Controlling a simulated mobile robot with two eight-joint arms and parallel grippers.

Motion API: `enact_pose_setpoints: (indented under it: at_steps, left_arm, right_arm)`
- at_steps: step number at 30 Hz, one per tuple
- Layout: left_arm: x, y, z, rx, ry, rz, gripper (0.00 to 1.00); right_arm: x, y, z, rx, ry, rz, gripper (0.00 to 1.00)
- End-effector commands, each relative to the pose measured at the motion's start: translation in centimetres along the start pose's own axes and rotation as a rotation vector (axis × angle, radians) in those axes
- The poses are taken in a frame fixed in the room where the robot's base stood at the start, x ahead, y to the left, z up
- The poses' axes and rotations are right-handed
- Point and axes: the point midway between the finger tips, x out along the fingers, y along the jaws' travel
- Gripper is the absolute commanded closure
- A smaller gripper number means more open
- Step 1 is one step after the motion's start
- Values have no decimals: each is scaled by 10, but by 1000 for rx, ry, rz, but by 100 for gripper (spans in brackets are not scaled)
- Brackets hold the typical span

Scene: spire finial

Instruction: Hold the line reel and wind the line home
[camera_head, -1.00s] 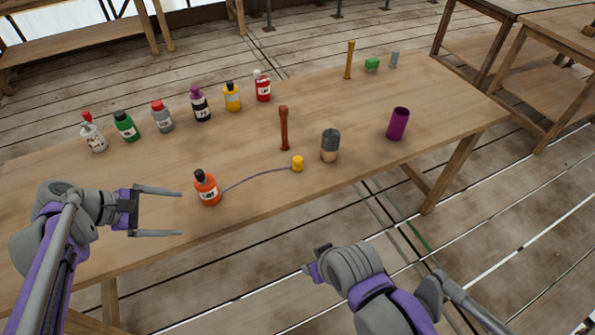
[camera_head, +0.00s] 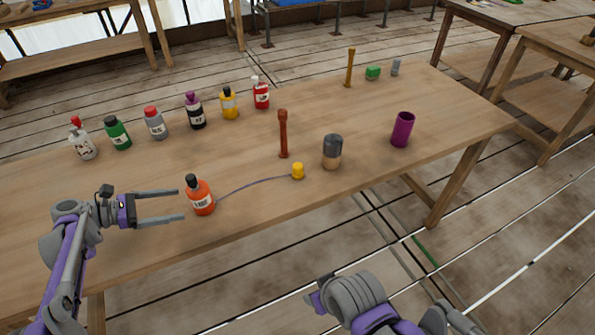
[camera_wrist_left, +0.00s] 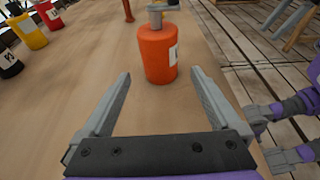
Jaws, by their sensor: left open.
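The line reel appears to be the orange bottle-shaped body (camera_head: 202,199) with a dark top and white label, upright near the table's front edge. A thin purple-grey line (camera_head: 249,184) runs right from it along the table to a small yellow piece (camera_head: 298,171). My left gripper (camera_head: 184,204) is open and empty, its fingers level and pointing at the orange body from the left. In the left wrist view the orange body (camera_wrist_left: 157,55) stands just beyond and between the fingertips, apart from them. My right gripper (camera_head: 318,290) is in front of the table; its fingers do not show clearly.
Several bottles, such as the green one (camera_head: 117,134), stand in a row behind. A brown peg (camera_head: 283,135), a grey-and-tan jar (camera_head: 332,153) and a purple cup (camera_head: 403,130) stand to the right on the wooden table (camera_head: 240,158).

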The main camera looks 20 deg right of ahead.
Motion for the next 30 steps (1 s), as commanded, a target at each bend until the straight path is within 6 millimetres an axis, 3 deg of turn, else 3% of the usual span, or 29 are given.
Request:
enact_pose_setpoints:
  at_steps: [9, 15, 27, 30]
  left_arm:
    - [48, -1, -2, 2, 0, -3, 3]
    - [65, 0, -1, 2, 1, -1, 3]
    - [70, 0, 0, 1, 1, 0, 3]
    - [70, 0, 0, 1, 1, 0, 18]
  right_arm:
    - [9, 0, 4, 0, -3, 0, 44]
    - [14, 0, 6, 0, -5, 0, 44]
    - [14, 0, 6, 0, -5, 0, 44]
    - [14, 0, 6, 0, -5, 0, 44]
